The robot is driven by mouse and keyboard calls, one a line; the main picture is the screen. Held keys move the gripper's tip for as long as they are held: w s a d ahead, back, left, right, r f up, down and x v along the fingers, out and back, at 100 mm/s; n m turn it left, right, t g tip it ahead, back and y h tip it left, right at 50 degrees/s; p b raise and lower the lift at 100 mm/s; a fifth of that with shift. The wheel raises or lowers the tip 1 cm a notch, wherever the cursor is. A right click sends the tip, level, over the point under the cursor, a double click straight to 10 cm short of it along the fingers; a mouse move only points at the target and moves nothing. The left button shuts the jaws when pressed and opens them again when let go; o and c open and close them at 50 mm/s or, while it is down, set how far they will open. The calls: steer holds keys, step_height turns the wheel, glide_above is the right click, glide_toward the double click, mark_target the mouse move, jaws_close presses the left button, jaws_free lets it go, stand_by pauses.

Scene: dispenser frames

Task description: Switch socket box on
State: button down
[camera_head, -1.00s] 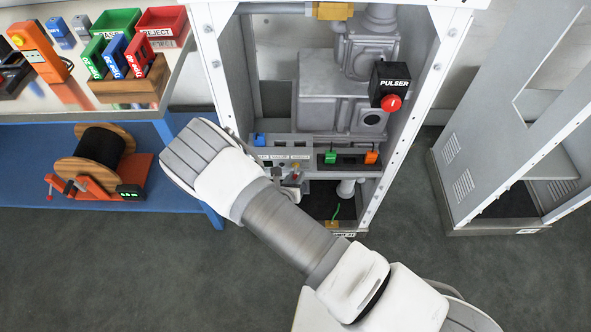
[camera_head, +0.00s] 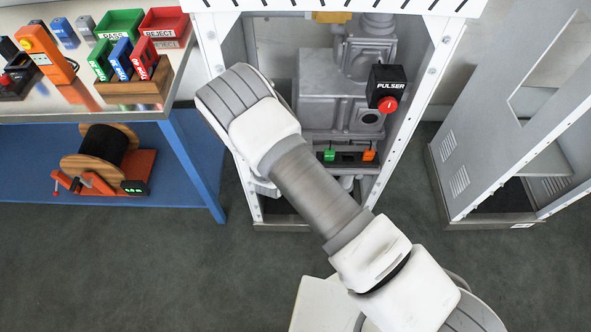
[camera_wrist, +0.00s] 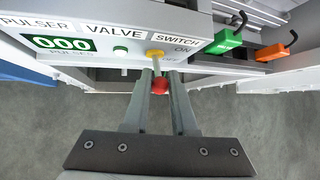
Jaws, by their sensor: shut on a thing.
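In the wrist view, a white panel (camera_wrist: 100,18) carries the labels PULSER, VALVE and SWITCH. Under SWITCH is a toggle with a yellow base (camera_wrist: 155,53) and a thin lever ending in a red knob (camera_wrist: 159,87). The lever points out toward the camera. ON is printed right of the yellow base, with a smaller, partly hidden label below it. My gripper (camera_wrist: 161,93) is shut on the toggle lever, one finger on each side of the red knob. In the head view my arm hides the panel and my fingers.
A green block (camera_wrist: 222,42) and an orange block (camera_wrist: 271,51) with black levers sit right of the panel. A green display (camera_wrist: 58,44) reads 000.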

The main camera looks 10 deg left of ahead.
steer(key=shift+s, duration=0.1)
steer(key=c, duration=0.7)
jaws_free()
steer(key=p+v, duration=0.2)
steer(key=v, duration=1.5)
steer(key=shift+s+a+r, duration=0.1)
steer(key=shift+s+a, duration=0.05)
steer(key=shift+s, duration=0.05)
